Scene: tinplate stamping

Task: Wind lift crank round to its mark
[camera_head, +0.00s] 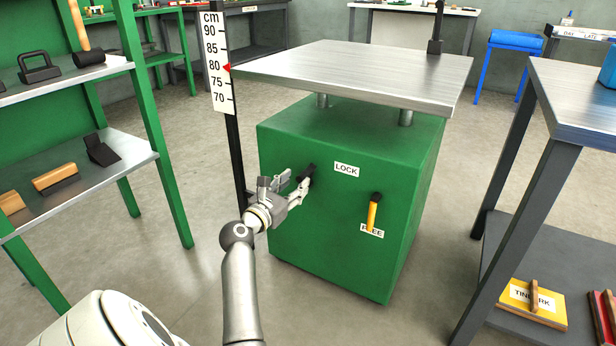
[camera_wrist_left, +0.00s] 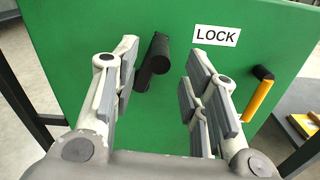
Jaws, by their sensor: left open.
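The black lift crank (camera_head: 307,172) is on the front of the green lift table cabinet (camera_head: 340,225), left of the LOCK label (camera_head: 346,169). It also shows in the left wrist view (camera_wrist_left: 156,58) between my fingers. My left gripper (camera_head: 297,184) is open at the crank, one finger to each side; I cannot tell whether either touches it. A yellow lever (camera_head: 372,214) with a black end hangs down over the FREE label. The height scale (camera_head: 215,62) has a red pointer (camera_head: 227,68) at about 80 cm. My right gripper is out of view.
The steel lift top (camera_head: 360,66) overhangs the cabinet. A green shelf rack (camera_head: 165,175) with tools stands left. A steel-topped bench (camera_head: 580,92) stands close on the right, with a yellow TINMARK board (camera_head: 530,302) on its lower shelf. The floor between is clear.

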